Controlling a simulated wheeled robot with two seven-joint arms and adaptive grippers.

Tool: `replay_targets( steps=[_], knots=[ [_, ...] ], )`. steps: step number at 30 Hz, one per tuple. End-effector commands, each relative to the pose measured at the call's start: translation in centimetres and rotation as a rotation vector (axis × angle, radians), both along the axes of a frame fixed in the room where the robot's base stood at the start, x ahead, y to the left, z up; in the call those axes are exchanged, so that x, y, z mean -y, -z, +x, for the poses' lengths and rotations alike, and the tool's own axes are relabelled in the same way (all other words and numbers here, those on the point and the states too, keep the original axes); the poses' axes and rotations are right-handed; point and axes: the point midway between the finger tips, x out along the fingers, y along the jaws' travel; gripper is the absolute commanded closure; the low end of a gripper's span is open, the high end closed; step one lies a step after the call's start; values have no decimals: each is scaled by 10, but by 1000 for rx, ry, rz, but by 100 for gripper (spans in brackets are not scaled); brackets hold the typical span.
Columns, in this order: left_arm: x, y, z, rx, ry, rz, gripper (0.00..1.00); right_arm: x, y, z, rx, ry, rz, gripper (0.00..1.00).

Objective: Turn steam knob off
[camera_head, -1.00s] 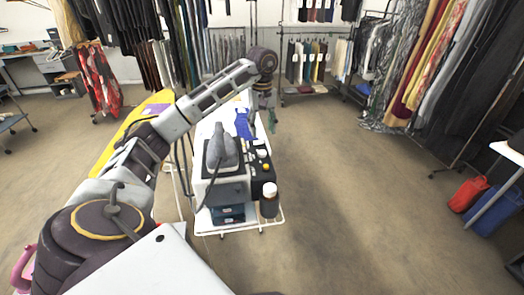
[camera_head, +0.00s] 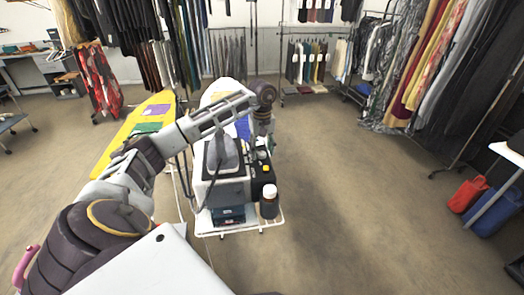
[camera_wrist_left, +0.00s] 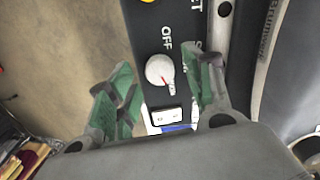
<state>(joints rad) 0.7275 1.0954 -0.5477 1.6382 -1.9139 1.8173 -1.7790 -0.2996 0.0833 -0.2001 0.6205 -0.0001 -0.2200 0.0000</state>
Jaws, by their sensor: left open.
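The steam knob (camera_wrist_left: 160,70) is a round white dial with a red pointer mark on a black control panel (camera_wrist_left: 152,20). Its red mark faces the lower right in the left wrist view, and the word OFF is printed just above it. Another label beside it is partly hidden by a finger. My left gripper (camera_wrist_left: 162,92) is open, its green-padded fingers apart on either side of the knob's lower side; I cannot tell whether they touch it. In the head view the left gripper (camera_head: 268,134) is over the panel's far end. My right gripper is not in view.
The panel is on the side of a grey-white steam station (camera_head: 222,192) on a white wire-edged stand. A yellow button (camera_head: 266,168) and a dark bottle with a white cap (camera_head: 269,204) are nearby. A yellow ironing board (camera_head: 135,125) lies to the left.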

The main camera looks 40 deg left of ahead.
Motion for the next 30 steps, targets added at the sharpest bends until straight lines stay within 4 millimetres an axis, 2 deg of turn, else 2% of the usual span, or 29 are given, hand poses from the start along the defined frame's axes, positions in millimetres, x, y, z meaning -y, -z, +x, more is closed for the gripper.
replay_targets(
  steps=[6, 15, 26, 30],
  knots=[
    [0, 9, 0, -1, 0, 0, 49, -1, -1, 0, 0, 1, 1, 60],
    [0, 10, 0, 0, 0, -1, 49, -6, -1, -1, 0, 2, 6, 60],
    [0, 10, 0, -1, 0, 0, 94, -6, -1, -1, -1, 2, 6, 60],
    [0, 10, 0, -1, -1, 0, 96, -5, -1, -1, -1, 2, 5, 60]
  ],
)
